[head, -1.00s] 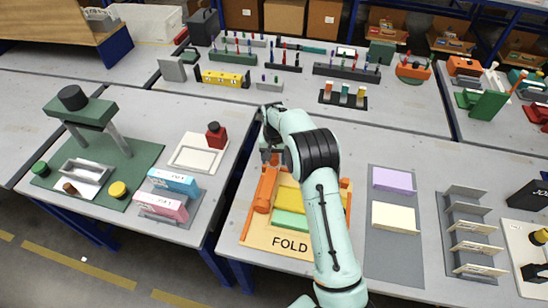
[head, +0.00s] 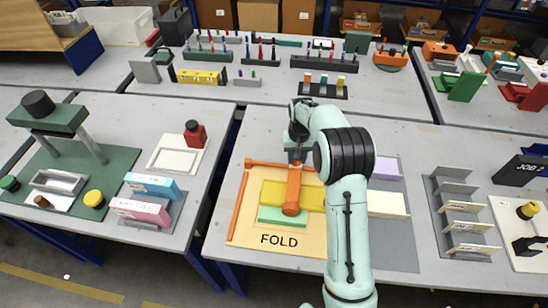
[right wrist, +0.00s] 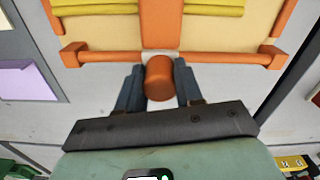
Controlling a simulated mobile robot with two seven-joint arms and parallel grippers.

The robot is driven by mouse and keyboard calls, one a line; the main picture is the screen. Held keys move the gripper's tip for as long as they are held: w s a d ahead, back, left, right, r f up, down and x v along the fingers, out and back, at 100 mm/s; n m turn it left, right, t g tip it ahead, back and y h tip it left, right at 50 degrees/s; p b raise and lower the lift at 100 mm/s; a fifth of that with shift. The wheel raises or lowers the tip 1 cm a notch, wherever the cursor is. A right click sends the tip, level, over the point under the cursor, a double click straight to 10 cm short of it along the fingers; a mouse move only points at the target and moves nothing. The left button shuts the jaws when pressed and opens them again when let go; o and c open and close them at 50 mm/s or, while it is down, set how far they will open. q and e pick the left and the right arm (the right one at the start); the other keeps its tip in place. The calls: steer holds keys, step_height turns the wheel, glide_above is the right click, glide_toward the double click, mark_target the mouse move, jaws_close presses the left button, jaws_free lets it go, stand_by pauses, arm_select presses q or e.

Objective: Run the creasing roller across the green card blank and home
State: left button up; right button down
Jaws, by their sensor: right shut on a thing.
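The green card blank (head: 283,216) lies on the tan FOLD board (head: 313,239), with a yellow strip (head: 270,194) across its far part. The orange creasing roller (head: 292,190) lies over the middle of the yellow strip, its near end above the green card. My right gripper (head: 297,155) is at the roller's far end. In the right wrist view, my right gripper (right wrist: 158,86) is shut on the roller's round orange handle (right wrist: 159,76), one finger on each side. The card is hidden in that view. My left gripper is out of view.
An orange rail (right wrist: 100,51) runs along the board's far edge, and an orange side bar (head: 238,205) lines its left. A grey mat with a purple block (head: 388,168) and a cream block (head: 388,204) lies to the right, partly behind my arm. A rack (head: 464,247) stands farther right.

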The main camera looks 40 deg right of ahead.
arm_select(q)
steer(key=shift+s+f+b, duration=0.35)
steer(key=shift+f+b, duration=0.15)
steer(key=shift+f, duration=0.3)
arm_select(e)
steer(key=s+d, duration=0.1)
steer(key=s, duration=0.1)
steer(key=s+d, duration=0.3)
steer(key=s, duration=0.1)
steer(key=shift+d, duration=0.4)
steer(key=c, duration=0.7)
jaws_free()
steer(key=shift+s, duration=0.15)
steer(key=shift+c, duration=0.2)
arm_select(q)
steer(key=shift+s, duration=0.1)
arm_select(e)
steer(key=shift+r, duration=0.1)
steer(key=shift+r, duration=0.25)
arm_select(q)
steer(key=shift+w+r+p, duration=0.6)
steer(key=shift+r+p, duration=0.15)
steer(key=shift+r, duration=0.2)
arm_select(e)
step_height(320, 180, up, 13)
steer(key=shift+f, duration=0.15)
